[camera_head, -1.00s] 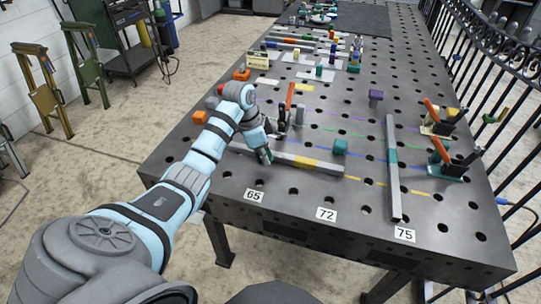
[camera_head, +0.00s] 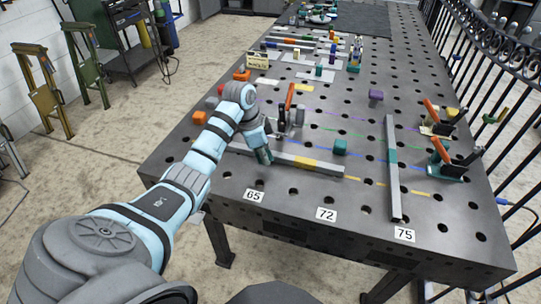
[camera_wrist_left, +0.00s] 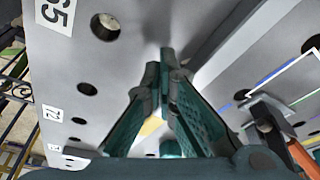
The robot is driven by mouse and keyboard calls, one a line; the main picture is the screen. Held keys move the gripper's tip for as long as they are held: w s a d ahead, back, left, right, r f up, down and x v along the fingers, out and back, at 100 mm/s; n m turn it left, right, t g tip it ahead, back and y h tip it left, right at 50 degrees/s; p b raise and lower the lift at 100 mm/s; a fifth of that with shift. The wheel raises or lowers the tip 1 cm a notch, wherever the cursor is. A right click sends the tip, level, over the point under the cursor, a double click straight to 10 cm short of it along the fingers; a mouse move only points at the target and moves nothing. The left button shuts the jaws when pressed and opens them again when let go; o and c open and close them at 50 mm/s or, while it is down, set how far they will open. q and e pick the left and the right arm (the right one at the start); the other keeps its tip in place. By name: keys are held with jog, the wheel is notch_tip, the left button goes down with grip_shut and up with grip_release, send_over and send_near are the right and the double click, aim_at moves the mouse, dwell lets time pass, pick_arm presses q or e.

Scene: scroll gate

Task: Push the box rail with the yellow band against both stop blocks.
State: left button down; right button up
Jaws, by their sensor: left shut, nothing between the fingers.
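The grey box rail (camera_head: 325,168) with the yellow band (camera_head: 305,163) lies on the metal table near its front edge. My left gripper (camera_head: 265,157) is shut and empty, pointing down at the rail's left half; contact is unclear. In the left wrist view its fingertips (camera_wrist_left: 166,58) meet close beside the grey rail (camera_wrist_left: 225,40), and part of the yellow band (camera_wrist_left: 150,126) shows behind the fingers. A teal block (camera_head: 340,146) stands behind the rail's right end. I cannot tell which blocks are the two stop blocks. My right gripper is out of view.
A second grey rail (camera_head: 391,185) with a teal band lies crosswise at the right. Orange-handled clamps (camera_head: 449,165) stand at the right edge, another (camera_head: 290,100) behind my gripper. An orange block (camera_head: 199,117) is at the left, a purple block (camera_head: 375,95) farther back. Coloured lines cross the table.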

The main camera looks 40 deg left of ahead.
pick_arm(q)
jog(key=shift+f+b, duration=0.35)
jog(key=shift+f, duration=0.5)
jog(key=shift+r, duration=0.1)
jog(key=shift+r+p, duration=0.2)
jog(key=shift+p, duration=0.4)
dwell(0.5)
jog(key=s+p, duration=0.1)
jog(key=p, duration=0.1)
jog(key=shift+s+d+r+p, duration=0.1)
jog(key=shift+s+d+p, duration=0.2)
jog(key=shift+s, duration=0.25)
jog(key=shift+s+d, duration=0.15)
